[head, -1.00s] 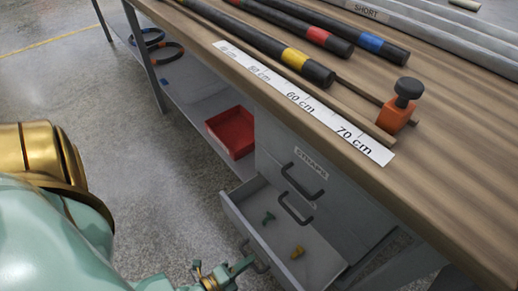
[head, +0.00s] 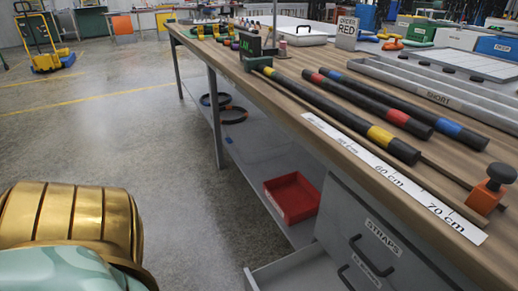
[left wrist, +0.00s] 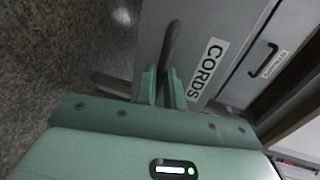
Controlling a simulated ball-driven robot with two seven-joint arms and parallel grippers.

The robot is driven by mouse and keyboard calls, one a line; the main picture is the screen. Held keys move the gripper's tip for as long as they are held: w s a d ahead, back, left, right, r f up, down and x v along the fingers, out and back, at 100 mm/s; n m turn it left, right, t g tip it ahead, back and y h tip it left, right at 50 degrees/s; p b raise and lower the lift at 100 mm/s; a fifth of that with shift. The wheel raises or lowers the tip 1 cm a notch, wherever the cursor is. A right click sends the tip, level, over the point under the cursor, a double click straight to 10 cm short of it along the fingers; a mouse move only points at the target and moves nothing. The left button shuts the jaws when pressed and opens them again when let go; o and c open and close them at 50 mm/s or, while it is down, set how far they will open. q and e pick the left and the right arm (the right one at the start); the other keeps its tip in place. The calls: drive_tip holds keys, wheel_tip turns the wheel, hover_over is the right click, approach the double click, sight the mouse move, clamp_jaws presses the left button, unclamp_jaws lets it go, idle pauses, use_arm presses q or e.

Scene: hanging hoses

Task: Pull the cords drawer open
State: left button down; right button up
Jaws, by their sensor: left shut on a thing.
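The cords drawer shows in the left wrist view as a grey front (left wrist: 215,40) with a label reading CORDS and a dark bar handle (left wrist: 169,45). My left gripper (left wrist: 162,88) has its green fingers on either side of this handle, shut on it. In the head view a grey drawer (head: 295,272) at the bottom of the bench stands pulled out, cut off by the lower edge; its front and my left gripper are out of that view. My right gripper is not seen.
Above it is a closed drawer labelled STRAPS (head: 383,238). A red bin (head: 292,197) sits on the lower shelf. Banded hoses (head: 345,118) and a centimetre scale (head: 395,180) lie on the bench top.

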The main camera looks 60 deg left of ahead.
use_arm(q)
drive_tip(key=c, duration=1.5)
unclamp_jaws()
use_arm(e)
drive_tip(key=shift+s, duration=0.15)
use_arm(q)
drive_tip(key=shift+s, duration=0.1)
drive_tip(key=p+v, duration=0.2)
drive_tip(key=v, duration=1.4)
drive_tip(key=shift+p, duration=0.35)
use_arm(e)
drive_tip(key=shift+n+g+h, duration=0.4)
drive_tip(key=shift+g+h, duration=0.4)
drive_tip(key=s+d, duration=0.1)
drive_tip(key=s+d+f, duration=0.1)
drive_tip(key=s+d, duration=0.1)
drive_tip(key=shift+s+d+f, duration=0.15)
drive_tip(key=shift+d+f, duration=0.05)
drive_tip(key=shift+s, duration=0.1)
